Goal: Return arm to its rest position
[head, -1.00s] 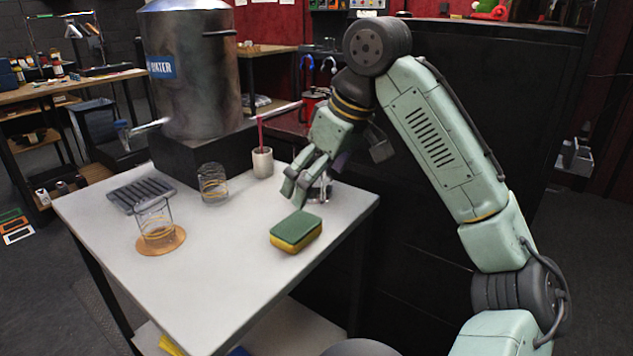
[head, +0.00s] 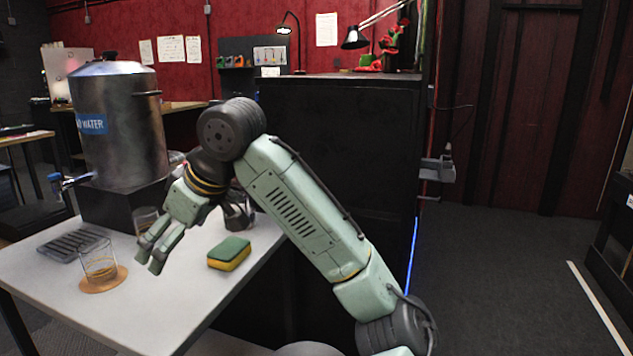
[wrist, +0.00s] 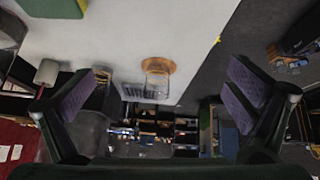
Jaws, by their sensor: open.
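My gripper (head: 152,252) is open and empty, raised above the white table (head: 150,318) in the head view. Its fingers point down and to the left, between a glass on a coaster and the sponge. In the wrist view the two fingers (wrist: 165,105) stand wide apart with nothing between them. My arm is bent, reaching from the lower right over the table's right side.
A glass (head: 99,262) stands on an orange coaster (head: 100,286). A green and yellow sponge (head: 229,254) lies right of my gripper. A second glass (head: 143,218) is partly hidden behind it. A steel water dispenser (head: 120,130) stands behind. Open floor (head: 510,270) lies right.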

